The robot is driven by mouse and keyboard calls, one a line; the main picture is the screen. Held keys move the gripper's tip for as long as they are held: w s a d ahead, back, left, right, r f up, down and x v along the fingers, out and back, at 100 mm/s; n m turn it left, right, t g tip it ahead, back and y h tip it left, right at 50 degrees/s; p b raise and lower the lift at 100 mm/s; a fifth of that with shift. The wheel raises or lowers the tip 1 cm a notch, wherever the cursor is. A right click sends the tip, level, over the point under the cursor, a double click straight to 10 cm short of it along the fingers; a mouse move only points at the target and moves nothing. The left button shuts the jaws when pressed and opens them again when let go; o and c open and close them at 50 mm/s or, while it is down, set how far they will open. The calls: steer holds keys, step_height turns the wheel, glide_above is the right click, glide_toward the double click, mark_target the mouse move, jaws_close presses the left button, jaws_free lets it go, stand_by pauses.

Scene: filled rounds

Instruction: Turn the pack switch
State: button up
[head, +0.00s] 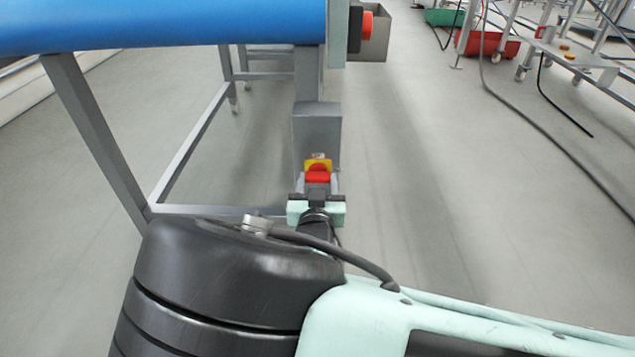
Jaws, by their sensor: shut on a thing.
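The pack switch is a red rotary knob (317,174) on a yellow plate (318,163). It is on the grey box (317,125) fixed to the table frame's post, low under the blue belt. My gripper (317,186), pale green and dark, is right at the knob from the near side, its jaws shut on it. The fingers hide the lower part of the knob, and its exact angle is hard to tell.
The blue belt (160,22) and its grey frame legs (100,140) stand at the left. A red button (367,25) is on the frame above right. Cables cross the floor at right, near a red crate (488,44). The middle floor is clear.

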steer(key=o, duration=1)
steer(key=s+p, duration=0.1)
steer(key=s, duration=0.4)
steer(key=s+p, duration=0.1)
steer(key=s, duration=0.5)
steer(key=s+p, duration=0.2)
steer(key=s, duration=0.4)
steer(key=shift+s+a, duration=0.25)
steer(key=shift+a, duration=0.05)
